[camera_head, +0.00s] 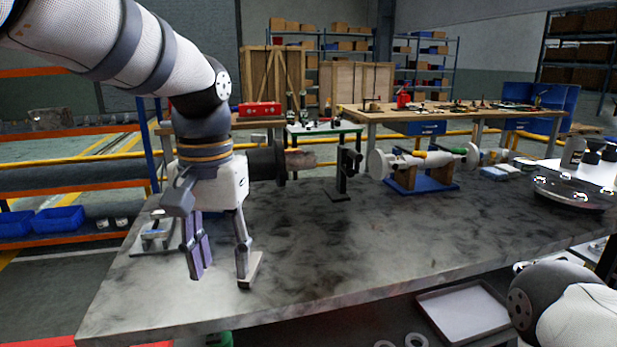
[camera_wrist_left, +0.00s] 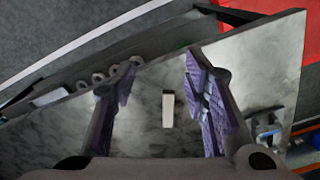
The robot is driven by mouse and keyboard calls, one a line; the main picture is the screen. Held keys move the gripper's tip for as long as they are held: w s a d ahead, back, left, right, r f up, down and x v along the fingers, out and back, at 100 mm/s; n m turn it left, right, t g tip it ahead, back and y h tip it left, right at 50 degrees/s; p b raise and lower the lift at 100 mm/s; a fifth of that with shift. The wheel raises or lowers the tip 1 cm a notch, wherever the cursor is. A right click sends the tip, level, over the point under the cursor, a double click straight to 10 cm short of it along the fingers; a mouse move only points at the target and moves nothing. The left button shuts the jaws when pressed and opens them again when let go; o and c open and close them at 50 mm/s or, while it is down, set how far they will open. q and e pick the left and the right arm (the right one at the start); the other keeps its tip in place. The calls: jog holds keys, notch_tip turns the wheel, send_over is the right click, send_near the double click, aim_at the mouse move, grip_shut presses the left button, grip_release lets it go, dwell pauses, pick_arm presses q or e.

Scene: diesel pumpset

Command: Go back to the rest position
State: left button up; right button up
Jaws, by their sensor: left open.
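My left gripper (camera_head: 221,275) hangs fingers-down over the near left part of the grey worktable (camera_head: 330,255). Its fingers are spread with a clear gap. In the left wrist view the open fingers (camera_wrist_left: 160,68) frame a small white block (camera_wrist_left: 168,108), which appears to lie on the table surface, not held. In the head view a pale piece shows by the right fingertip; I cannot tell whether it is that block or part of the finger. My right arm (camera_head: 565,305) shows only in part at the lower right; its gripper is out of view.
A dark clamp stand (camera_head: 341,175) and a blue-based pump assembly (camera_head: 420,184) stand toward the table's back. A round dark plate (camera_head: 572,192) is at the right. A pale tray (camera_head: 463,311) sits below the front edge. The table's middle is clear.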

pick_arm(q)
jog(key=s+a+f+g, duration=0.1)
jog(key=s+f, duration=0.2)
jog(key=f, duration=1)
jog(key=s+a+f, duration=0.2)
jog(key=s+f, duration=0.2)
jog(key=f, duration=0.8)
jog(key=s+a+f+n+h, duration=0.1)
jog(key=s+a+f, duration=0.1)
jog(key=s+f, duration=0.95)
jog(key=s+a, duration=0.2)
jog(key=s, duration=0.6)
jog(key=s+a+g+y, duration=0.1)
jog(key=s+a, duration=0.1)
jog(key=s, duration=0.7)
jog(key=shift+s+a+f+n, duration=0.3)
jog(key=shift+f, duration=0.05)
pick_arm(e)
jog(key=shift+w, duration=0.2)
